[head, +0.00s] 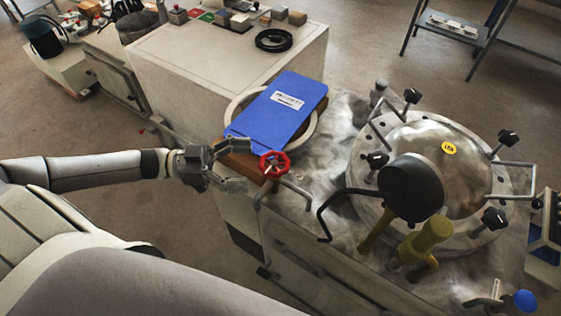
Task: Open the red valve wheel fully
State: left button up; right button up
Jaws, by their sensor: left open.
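The red valve wheel (273,163) is a small spoked wheel on a bent metal pipe (287,190) at the near left edge of the metal bench top. My left gripper (246,165) reaches in from the left, with its fingers apart and their tips close to the left side of the wheel. I cannot tell whether a fingertip touches the rim. How far the wheel is turned does not show. My right gripper is out of view.
A blue flat case (279,112) lies just behind the wheel on a wooden board (237,164). A round metal vessel (462,165) with black-knobbed clamps stands to the right. A black curved handle (324,217) rises near the pipe. Open floor lies left.

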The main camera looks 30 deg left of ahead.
aim_at(277, 162)
pick_arm(q)
jog(key=x, duration=0.3)
jog(key=shift+w+d+r, duration=0.1)
jog(key=shift+w+d, duration=0.1)
jog(key=shift+d, duration=0.15)
jog(key=x, duration=0.2)
jog(key=shift+w+d, duration=0.1)
jog(key=shift+d, duration=0.15)
jog(key=shift+w+d+p, duration=0.3)
jog(key=shift+d, duration=0.3)
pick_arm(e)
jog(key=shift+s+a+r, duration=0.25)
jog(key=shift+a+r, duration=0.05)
pick_arm(q)
jog(key=shift+c, duration=0.4)
